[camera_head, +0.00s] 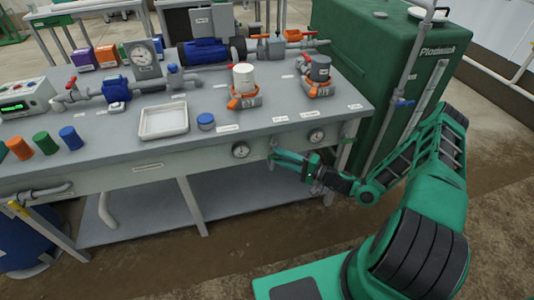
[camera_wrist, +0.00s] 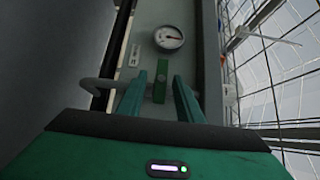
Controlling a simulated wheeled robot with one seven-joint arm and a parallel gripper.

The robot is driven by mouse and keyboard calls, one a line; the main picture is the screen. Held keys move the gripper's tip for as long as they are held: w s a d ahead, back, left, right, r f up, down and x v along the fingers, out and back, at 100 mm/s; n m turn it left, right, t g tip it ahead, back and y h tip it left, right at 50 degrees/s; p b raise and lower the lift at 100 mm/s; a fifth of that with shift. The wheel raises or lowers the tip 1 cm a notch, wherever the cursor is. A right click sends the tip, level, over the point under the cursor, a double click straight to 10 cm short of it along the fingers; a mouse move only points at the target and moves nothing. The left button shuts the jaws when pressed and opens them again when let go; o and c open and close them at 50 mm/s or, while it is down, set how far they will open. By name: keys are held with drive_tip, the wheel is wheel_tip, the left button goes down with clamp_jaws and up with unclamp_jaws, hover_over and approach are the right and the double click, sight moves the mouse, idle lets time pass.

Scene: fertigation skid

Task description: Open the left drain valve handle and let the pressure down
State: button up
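The left drain valve handle is a green bar (camera_wrist: 161,82) in the wrist view, below a round white pressure gauge (camera_wrist: 169,38) with a dark needle. In the head view this left gauge (camera_head: 240,150) is on the bench's front panel, and my gripper (camera_head: 273,156) is just right of it. In the wrist view my gripper (camera_wrist: 159,92) is open, one finger on each side of the green handle, with a narrow gap visible on both sides. In the head view the handle is mostly hidden by my fingers. The gauge reading is too small to tell.
A second gauge (camera_head: 316,135) and another green handle (camera_head: 348,140) are further right on the panel. A grey bent pipe (camera_wrist: 92,87) is beside my left finger. A green tank (camera_head: 385,70) stands right of the bench. A white tray (camera_head: 163,121) sits on top.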

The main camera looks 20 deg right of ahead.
sight(273, 154)
drive_tip(key=shift+x, duration=2.95)
clamp_jaws()
